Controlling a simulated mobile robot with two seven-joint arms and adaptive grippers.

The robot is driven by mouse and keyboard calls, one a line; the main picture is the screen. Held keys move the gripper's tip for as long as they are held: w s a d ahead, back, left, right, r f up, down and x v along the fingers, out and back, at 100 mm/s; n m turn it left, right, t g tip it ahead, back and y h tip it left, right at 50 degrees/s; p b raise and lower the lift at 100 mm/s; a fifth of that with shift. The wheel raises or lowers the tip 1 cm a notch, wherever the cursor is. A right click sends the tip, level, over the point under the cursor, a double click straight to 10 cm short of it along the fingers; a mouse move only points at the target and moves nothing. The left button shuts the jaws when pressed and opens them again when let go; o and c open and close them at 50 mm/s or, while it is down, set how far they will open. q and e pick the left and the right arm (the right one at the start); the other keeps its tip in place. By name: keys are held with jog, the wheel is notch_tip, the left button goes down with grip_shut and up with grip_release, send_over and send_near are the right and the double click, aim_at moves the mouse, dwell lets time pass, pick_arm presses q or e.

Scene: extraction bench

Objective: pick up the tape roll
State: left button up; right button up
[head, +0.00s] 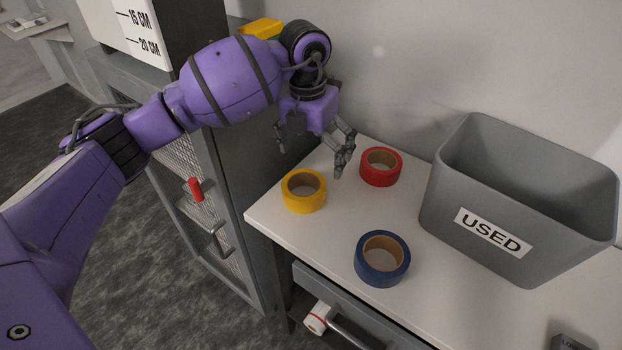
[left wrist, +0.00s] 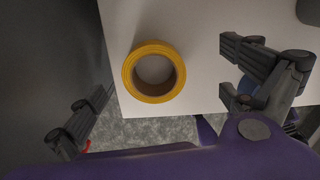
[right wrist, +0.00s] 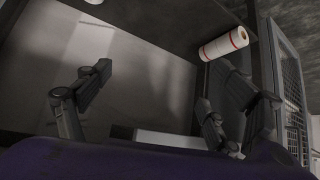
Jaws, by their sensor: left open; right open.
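Three tape rolls lie flat on the white bench top: a yellow tape roll (head: 304,204) near the left edge, a red tape roll (head: 381,180) near the wall, and a blue tape roll (head: 382,276) nearer the front. My left gripper (head: 312,156) is open and empty above the bench, near the yellow roll. In the left wrist view the yellow roll (left wrist: 132,74) shows between the spread fingers, below them and apart from them. My right gripper (right wrist: 161,70) is open and empty in the right wrist view; it is hidden in the head view.
A grey bin (head: 452,238) marked USED stands right of the rolls. A grey cabinet (head: 232,170) adjoins the bench's left edge. A white roll with red bands (head: 316,321) sits low by the bench front; it also shows in the right wrist view (right wrist: 222,45).

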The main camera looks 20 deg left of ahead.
aim_at(302, 185)
pick_arm(q)
jog(key=shift+n+y, duration=0.3)
jog(key=s+f, duration=0.1)
jog(key=f, duration=0.1)
jog(key=a+f, duration=0.1)
jog(key=f, duration=0.1)
jog(key=s+a+f, duration=0.1)
jog(key=f, duration=0.1)
jog(key=shift+s+f+p, duration=0.25)
jog(key=shift+s+p, duration=0.05)
jog(key=shift+p, duration=0.1)
jog(key=shift+d+f, duration=0.1)
jog(key=shift+f, duration=0.4)
jog(key=shift+w, duration=0.1)
pick_arm(e)
jog(key=shift+s+a+r, duration=0.2)
jog(key=shift+s+a, duration=0.1)
jog(key=shift+s, duration=0.25)
pick_arm(q)
jog(key=c, duration=1.3)
pick_arm(e)
jog(key=shift+d, duration=0.1)
pick_arm(q)
jog(key=shift+r, duration=0.1)
